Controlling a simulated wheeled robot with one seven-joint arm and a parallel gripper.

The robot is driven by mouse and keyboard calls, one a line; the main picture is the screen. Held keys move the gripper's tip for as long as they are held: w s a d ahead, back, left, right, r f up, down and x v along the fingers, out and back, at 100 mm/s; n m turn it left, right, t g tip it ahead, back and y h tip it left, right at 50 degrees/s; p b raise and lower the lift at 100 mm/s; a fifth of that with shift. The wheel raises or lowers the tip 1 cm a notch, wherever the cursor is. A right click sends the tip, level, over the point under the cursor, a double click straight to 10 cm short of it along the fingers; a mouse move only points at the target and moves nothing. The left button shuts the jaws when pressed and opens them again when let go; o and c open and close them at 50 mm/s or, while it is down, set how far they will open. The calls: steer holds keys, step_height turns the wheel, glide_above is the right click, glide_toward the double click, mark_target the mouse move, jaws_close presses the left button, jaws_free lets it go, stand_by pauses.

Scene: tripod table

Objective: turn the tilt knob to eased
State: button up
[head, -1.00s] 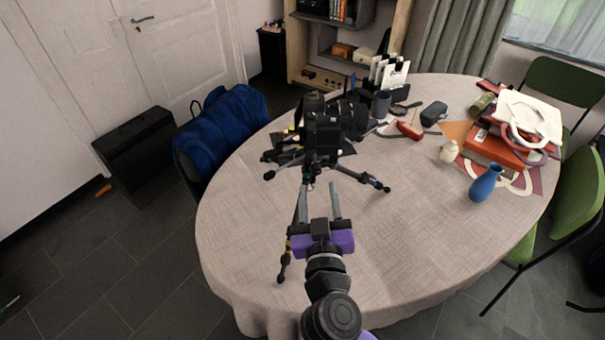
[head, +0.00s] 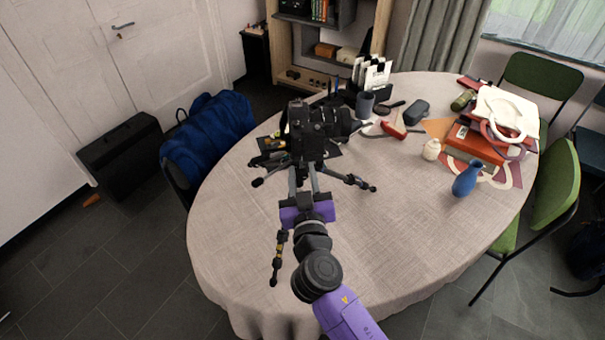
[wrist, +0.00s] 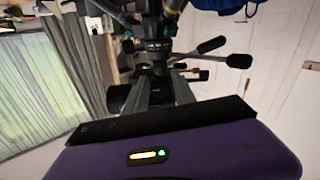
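A black camera (head: 318,128) sits on a tripod (head: 352,180) with spread legs on the table (head: 400,220). My gripper (head: 304,178) is just below the camera, at the tripod's head, its fingers apart. The wrist view shows the fingers (wrist: 162,84) reaching toward the dark column and ringed collar (wrist: 157,45) of the tripod. Dark handles or knobs (wrist: 238,61) stick out to the right there. I cannot single out the tilt knob or its marking. Whether the fingers touch anything is hidden.
A dark mug (head: 364,104), red object (head: 393,130), cream jar (head: 431,150), blue vase (head: 467,179) and orange box (head: 474,142) stand on the table's right side. A tripod leg (head: 278,255) stands left of my arm. The table's front right is clear.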

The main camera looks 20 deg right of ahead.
jaws_close()
steer(key=shift+n, duration=0.3)
steer(key=n+b, duration=0.1)
steer(key=n, duration=0.1)
steer(key=shift+n, duration=0.4)
steer(key=n, duration=0.3)
steer(key=shift+n, duration=0.4)
steer(key=n, duration=0.5)
steer(key=n+p, duration=0.2)
steer(key=n, duration=0.3)
steer(key=shift+n, duration=0.4)
